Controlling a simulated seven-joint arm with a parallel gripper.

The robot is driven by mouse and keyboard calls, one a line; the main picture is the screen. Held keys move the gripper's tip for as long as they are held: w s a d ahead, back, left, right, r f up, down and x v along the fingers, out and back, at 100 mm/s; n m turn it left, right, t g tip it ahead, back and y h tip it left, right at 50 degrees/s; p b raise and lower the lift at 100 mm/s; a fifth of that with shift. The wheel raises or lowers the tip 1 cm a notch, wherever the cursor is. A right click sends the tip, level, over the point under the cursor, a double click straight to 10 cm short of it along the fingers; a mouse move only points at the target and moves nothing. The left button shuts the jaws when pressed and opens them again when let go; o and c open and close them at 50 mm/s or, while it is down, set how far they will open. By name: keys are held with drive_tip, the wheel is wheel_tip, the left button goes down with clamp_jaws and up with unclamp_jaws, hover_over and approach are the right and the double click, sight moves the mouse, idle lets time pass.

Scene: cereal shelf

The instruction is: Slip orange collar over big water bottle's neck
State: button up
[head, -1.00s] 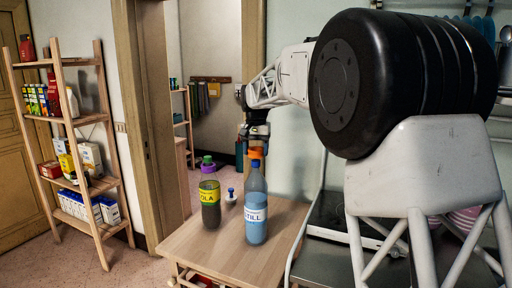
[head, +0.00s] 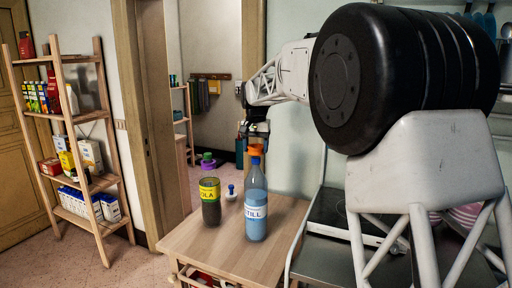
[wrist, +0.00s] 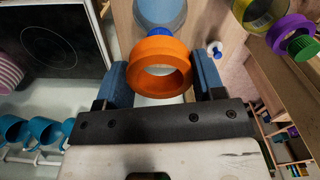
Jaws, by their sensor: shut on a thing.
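My gripper (head: 256,138) is shut on the orange collar (wrist: 160,67), a thick open ring held between its two fingers in the wrist view. In the head view the collar (head: 255,150) appears just above the blue cap of the big water bottle (head: 256,210). The bottle is clear, with blue water and a white label, and stands upright on the wooden table. In the wrist view its pale blue body (wrist: 160,12) shows beyond the collar. I cannot tell whether the cap is level with the ring's opening.
A hob (head: 345,212) lies to the right. A shelf of groceries (head: 88,115) stands at far left.

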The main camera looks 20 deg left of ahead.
sight(256, 157)
drive_tip(key=shift+f, duration=3.3)
idle(0.5)
drive_tip(key=o, duration=1.2)
drive_tip(key=shift+r, duration=0.1)
drive_tip(key=shift+r, duration=3.8)
drive_tip(key=shift+d, duration=0.15)
